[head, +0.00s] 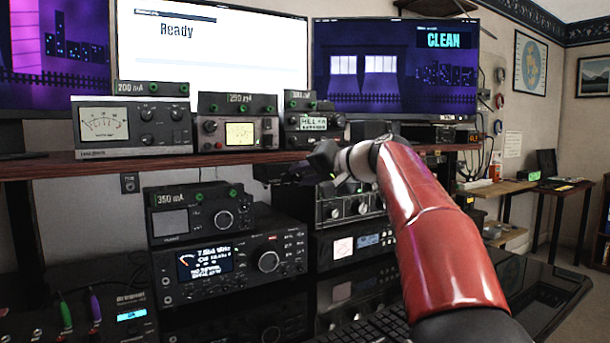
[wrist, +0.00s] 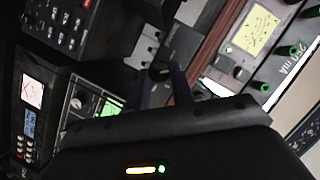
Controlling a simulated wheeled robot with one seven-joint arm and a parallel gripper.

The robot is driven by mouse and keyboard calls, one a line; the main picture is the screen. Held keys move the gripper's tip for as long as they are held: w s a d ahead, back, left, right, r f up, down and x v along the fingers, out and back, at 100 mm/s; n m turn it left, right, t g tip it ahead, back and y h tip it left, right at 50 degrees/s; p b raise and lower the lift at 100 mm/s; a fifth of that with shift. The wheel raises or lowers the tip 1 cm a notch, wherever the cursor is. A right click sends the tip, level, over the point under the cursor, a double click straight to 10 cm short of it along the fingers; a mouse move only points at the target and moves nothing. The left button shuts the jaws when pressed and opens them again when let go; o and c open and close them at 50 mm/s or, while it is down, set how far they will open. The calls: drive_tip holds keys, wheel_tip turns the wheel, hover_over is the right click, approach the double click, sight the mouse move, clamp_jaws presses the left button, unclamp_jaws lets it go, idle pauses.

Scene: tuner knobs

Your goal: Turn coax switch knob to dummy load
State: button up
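My gripper (head: 325,158) is at the front edge of the shelf in the head view, in front of a dark box (head: 272,173) under the shelf. In the wrist view my gripper (wrist: 162,80) has its two fingers apart, with a dark round knob (wrist: 160,70) at their tips. I cannot tell whether the fingers touch the knob. A small grey panel (wrist: 145,48) shows just beyond the knob. No coax switch label or dummy load mark is readable, and the gripper hides much of the knob's surroundings in the head view.
Below stand a radio (head: 230,265), a smaller 350 mA unit (head: 200,215) and a knobbed tuner (head: 350,205). Monitors, one reading Ready (head: 210,45), stand behind.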

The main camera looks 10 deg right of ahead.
drive_tip(key=c, duration=0.4)
